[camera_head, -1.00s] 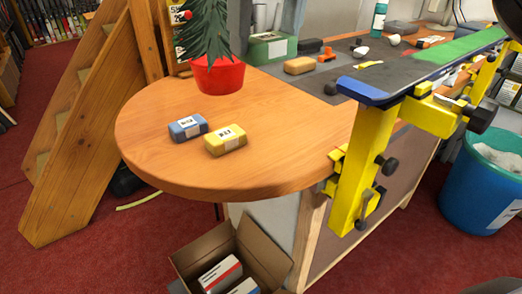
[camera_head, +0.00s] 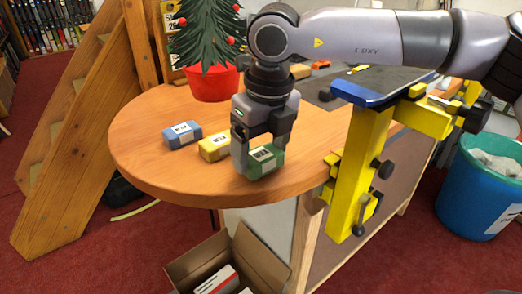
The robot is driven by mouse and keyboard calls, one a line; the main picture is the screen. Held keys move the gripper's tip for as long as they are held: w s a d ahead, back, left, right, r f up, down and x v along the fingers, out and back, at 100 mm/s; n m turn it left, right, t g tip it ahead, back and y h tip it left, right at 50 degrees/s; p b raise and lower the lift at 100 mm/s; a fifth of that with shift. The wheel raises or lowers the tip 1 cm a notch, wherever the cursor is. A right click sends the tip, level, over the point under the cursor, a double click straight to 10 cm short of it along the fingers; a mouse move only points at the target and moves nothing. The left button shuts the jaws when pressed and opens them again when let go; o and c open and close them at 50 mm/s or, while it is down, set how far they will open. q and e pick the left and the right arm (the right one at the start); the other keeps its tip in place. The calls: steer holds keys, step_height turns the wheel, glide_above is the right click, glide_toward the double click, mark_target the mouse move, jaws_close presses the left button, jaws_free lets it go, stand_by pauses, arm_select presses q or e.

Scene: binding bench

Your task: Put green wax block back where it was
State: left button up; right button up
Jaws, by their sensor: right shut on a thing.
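The green wax block (camera_head: 264,163) is between the fingers of my right gripper (camera_head: 258,158), over the front part of the round wooden table end (camera_head: 150,165). Whether the block touches the wood, I cannot tell. My right gripper points down and is shut on the block; its arm comes in from the right. A yellow wax block (camera_head: 213,147) lies just left of the gripper, partly covered by it. A blue wax block (camera_head: 182,135) lies further left. My left gripper is not in view.
A red pot (camera_head: 212,83) with a small decorated tree stands behind the blocks. A yellow vise stand (camera_head: 362,165) with a blue-edged board rises at the right. An open cardboard box (camera_head: 255,262) is on the floor below. A blue bin (camera_head: 478,190) stands far right.

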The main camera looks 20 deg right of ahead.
mark_target(267, 159)
steer(key=shift+f, duration=0.4)
steer(key=shift+f, duration=0.15)
steer(key=o, duration=0.9)
steer(key=shift+r, duration=0.35)
steer(key=r, duration=0.3)
steer(key=s+r, duration=0.1)
steer(key=r, duration=0.7)
steer(key=shift+s+d+r, duration=0.25)
steer(key=shift+s, duration=0.1)
